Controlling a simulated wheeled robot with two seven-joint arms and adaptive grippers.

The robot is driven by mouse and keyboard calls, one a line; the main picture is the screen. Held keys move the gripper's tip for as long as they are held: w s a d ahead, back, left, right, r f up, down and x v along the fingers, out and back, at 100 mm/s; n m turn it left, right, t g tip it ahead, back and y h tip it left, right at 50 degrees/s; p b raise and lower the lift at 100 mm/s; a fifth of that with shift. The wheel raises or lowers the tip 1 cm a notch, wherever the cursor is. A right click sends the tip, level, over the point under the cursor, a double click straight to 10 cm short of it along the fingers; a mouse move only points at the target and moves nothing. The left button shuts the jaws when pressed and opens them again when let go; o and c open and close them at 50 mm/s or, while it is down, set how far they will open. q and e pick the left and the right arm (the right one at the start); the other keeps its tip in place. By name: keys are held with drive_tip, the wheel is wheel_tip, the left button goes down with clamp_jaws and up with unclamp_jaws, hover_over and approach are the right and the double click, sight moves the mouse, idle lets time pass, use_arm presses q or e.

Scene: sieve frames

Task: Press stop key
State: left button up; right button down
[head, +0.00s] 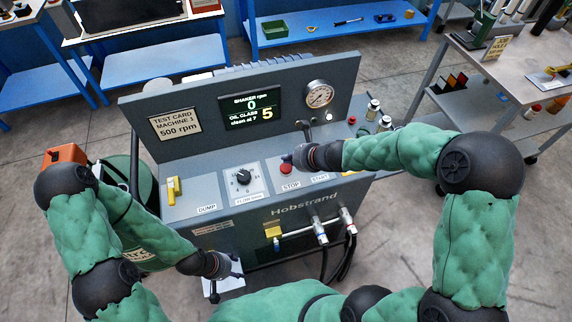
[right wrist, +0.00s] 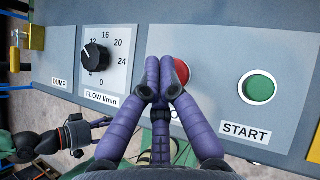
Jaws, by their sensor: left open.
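The red stop key (head: 286,169) sits on the sloped panel of the grey machine, above its STOP label (head: 291,185). In the right wrist view the red key (right wrist: 183,73) is partly hidden behind my fingers. My right gripper (head: 289,158) is shut and empty, its fingertips together just over or at the key's left side; I cannot tell whether they touch it. The fingers also show in the right wrist view (right wrist: 160,82). The green start key (right wrist: 257,87) is to the right. My left gripper (head: 236,275) is open, low in front of the machine.
The display (head: 250,108) reads shaker rpm 0 and oil glass 5, clean at 7. The flow knob (head: 243,177) and yellow dump lever (head: 173,189) are left of the key. A gauge (head: 319,94) stands above right. Hose fittings (head: 320,230) project from the front.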

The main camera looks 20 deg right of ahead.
sight(289, 167)
drive_tip(key=shift+r+p, duration=1.55)
drive_tip(key=shift+r, duration=0.45)
drive_tip(key=shift+f, duration=0.1)
